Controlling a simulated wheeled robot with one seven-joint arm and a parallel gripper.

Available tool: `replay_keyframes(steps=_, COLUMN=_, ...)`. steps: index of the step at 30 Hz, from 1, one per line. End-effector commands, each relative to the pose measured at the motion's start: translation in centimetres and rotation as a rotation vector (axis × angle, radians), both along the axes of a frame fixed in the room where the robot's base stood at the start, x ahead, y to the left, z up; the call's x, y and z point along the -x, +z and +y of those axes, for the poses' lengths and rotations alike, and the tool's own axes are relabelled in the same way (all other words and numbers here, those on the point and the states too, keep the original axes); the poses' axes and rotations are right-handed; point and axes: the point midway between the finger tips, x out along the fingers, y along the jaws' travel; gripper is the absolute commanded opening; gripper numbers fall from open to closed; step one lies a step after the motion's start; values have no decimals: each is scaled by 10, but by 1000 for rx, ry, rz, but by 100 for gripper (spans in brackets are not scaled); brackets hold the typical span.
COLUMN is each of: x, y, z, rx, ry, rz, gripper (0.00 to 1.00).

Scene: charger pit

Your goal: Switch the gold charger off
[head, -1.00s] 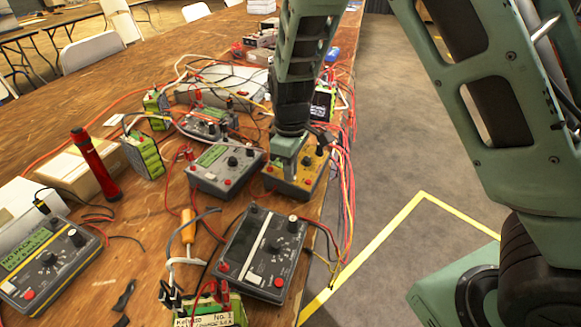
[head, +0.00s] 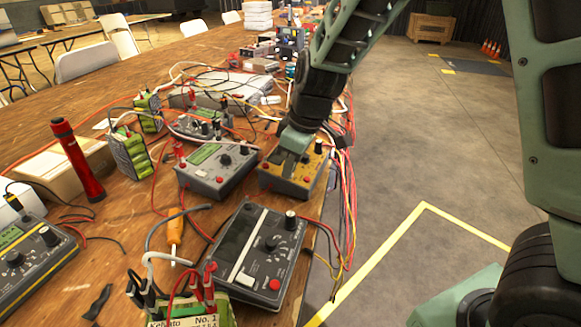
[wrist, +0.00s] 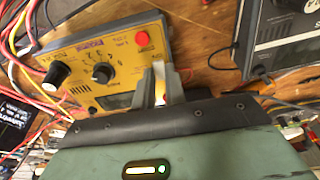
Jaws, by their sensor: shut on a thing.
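The gold charger (head: 292,176) stands near the right edge of the table in the head view. In the wrist view its yellow face (wrist: 112,28) shows a red button, a large black knob and smaller knobs. My gripper (head: 293,146) is over the charger's far side, covering part of its face and display. In the wrist view the fingertips of my gripper (wrist: 160,78) are down at the edge of the face, beside the dark display. They are shut on a small pale part there, mostly hidden between the fingers.
A grey charger (head: 216,170) stands close to the left. A dark charger (head: 262,250) stands in front, with a battery pack (head: 190,312) below it. Red and yellow cables (head: 345,190) hang over the table's right edge. The floor (head: 420,150) on the right is open.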

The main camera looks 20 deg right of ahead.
Motion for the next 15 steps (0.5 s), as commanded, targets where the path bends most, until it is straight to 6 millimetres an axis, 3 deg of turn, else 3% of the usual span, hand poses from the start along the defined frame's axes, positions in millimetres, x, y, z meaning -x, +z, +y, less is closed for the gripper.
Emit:
replay_keyframes(steps=2, x=0, y=1, z=0, rx=0, ry=0, rz=-1, gripper=0)
replay_keyframes(steps=3, x=0, y=1, z=0, rx=0, ry=0, rz=-1, gripper=18)
replay_keyframes(steps=5, x=0, y=1, z=0, rx=0, ry=0, rz=-1, gripper=35)
replay_keyframes(steps=15, x=0, y=3, z=0, rx=0, ry=0, rz=-1, gripper=35)
